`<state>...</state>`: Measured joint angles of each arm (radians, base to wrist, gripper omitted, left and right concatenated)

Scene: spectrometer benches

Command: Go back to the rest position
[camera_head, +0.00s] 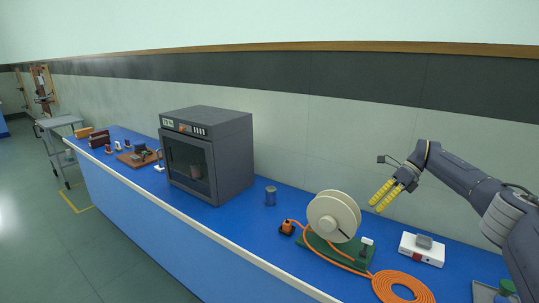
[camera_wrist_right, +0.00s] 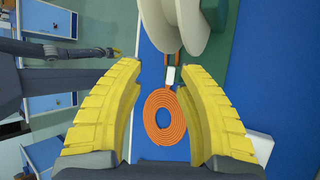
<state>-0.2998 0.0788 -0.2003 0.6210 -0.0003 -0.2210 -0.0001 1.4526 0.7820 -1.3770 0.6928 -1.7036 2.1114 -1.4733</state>
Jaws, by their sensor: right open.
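My right gripper (camera_head: 382,194) has yellow ribbed fingers and hangs in the air to the right of the large white reel. It is open and empty. In the right wrist view its two fingers (camera_wrist_right: 160,110) stand apart, with the blue bench and an orange coil visible between them. The right arm comes in from the right edge of the head view. My left gripper is not in the head view. In the right wrist view another arm with a small yellow tip (camera_wrist_right: 116,52) shows at the left, too small to judge its fingers.
A tray (camera_head: 484,293) stands at the right. A wall runs behind.

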